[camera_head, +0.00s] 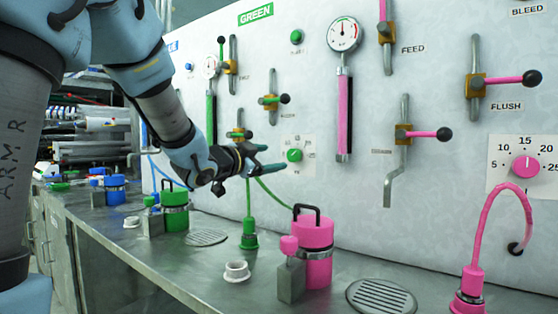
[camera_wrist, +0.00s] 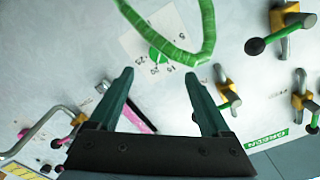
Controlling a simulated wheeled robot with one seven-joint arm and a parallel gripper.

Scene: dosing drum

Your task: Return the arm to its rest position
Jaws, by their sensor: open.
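My arm reaches in from the left in the head view. My gripper (camera_head: 272,162) is open and empty, in front of the panel beside the green dial (camera_head: 294,155). In the wrist view my gripper (camera_wrist: 160,88) shows two dark green fingers spread wide with nothing between them. The green dial (camera_wrist: 157,55) and part of a green hose (camera_wrist: 207,28) lie beyond the fingertips. From the pictures I cannot tell the exact gap between the fingers and the panel.
The panel (camera_head: 365,190) carries levers and gauges, including a pink-handled flush lever (camera_head: 515,79). On the bench stand a pink canister (camera_head: 315,250), a green canister (camera_head: 174,210) and a white ring (camera_head: 237,271). Drain grates (camera_head: 381,297) lie in the bench top.

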